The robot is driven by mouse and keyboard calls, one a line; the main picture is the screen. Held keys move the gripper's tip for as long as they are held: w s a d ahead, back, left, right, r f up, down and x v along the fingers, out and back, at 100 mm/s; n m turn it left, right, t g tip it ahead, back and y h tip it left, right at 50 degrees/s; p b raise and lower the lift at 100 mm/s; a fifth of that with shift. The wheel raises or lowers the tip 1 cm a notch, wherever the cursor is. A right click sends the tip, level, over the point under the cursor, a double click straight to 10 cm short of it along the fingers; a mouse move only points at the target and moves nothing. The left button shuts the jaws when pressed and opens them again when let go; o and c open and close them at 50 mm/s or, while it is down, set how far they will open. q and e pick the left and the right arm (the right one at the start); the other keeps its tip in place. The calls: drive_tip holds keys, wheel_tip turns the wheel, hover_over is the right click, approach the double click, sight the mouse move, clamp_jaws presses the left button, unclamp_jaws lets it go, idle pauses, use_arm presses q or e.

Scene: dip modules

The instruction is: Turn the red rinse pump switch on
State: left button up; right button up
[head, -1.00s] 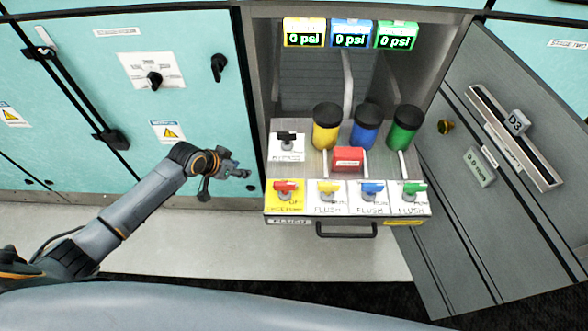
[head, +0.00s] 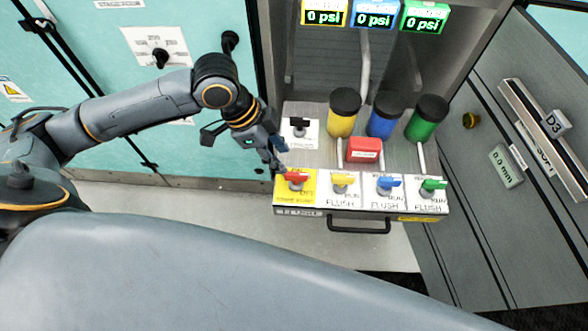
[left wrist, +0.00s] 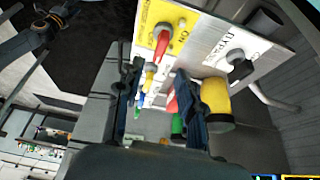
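The red rinse pump switch (head: 297,178) sits on a yellow plate at the front left of the pulled-out drawer. The word OFF is readable on its plate in the head view. In the left wrist view the red switch (left wrist: 163,42) lies just beyond the fingertips, with ON printed beside it. My left gripper (head: 280,164) is beside the switch, at its upper left in the head view. In the left wrist view its fingers (left wrist: 158,72) are apart, with nothing gripped. Whether a finger touches the switch I cannot tell. My right gripper is not in view.
Yellow (head: 343,181), blue (head: 388,183) and green (head: 433,185) flush switches stand in the same row. Behind are a black switch (head: 299,124), a red box (head: 364,149) and capped canisters (head: 341,115). A grey door (head: 500,230) stands open at right.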

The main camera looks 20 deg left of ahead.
sight(294, 173)
use_arm(q)
drive_tip(key=x, duration=0.8)
drive_tip(key=shift+d+f, duration=0.1)
drive_tip(key=shift+f, duration=0.05)
clamp_jaws()
